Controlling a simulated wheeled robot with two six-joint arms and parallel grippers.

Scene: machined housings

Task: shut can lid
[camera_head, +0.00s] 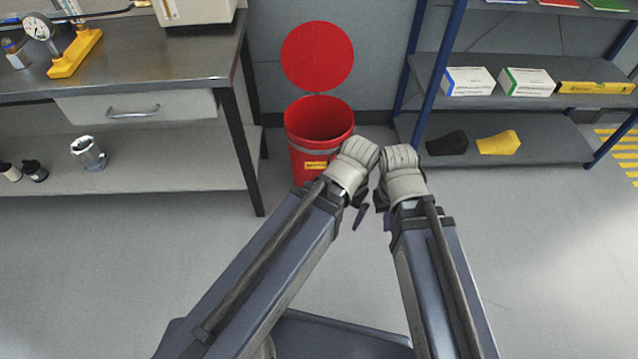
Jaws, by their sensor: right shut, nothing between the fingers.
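A red can (305,160) stands upright on the floor between the workbench and the shelf rack. It has a grey band and a yellow label. Its round red lid (317,56) is open, raised at the back of the can against the wall, and the can's mouth is uncovered. My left gripper (360,214) shows only as a small dark part below its wrist, just right of the can; its jaws are unclear. My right gripper (381,201) is shut and empty, close beside the left one and right of the can. Neither visibly touches the can or lid.
A metal workbench (190,70) with a drawer and lower shelf stands left of the can. A blue-framed shelf rack (510,150) with boxes and black and yellow bins stands at the right. The grey floor in front of the can is open.

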